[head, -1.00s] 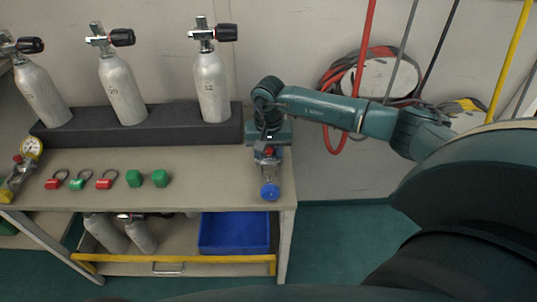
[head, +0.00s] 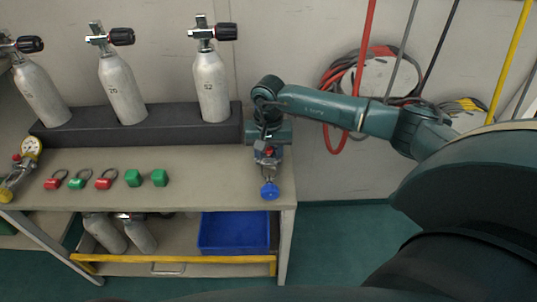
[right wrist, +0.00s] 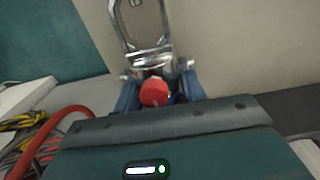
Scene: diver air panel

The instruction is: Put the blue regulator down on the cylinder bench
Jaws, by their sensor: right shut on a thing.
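The blue regulator has a blue knob (head: 269,191), a metal yoke and a red knob. It is at the right end of the cylinder bench (head: 212,180), its blue knob towards the bench's front edge. I cannot tell whether it touches the top. My right gripper (head: 267,155) is shut on the regulator's body. In the right wrist view, the red knob (right wrist: 154,92) sits between the fingers and the bright metal yoke (right wrist: 145,40) sticks out beyond them. My left gripper is not in view.
Several grey cylinders stand in a dark rack (head: 160,131) along the back of the bench. Red and green tagged rings and two green blocks (head: 160,178) lie left of the regulator. A blue bin (head: 234,231) is on the lower shelf.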

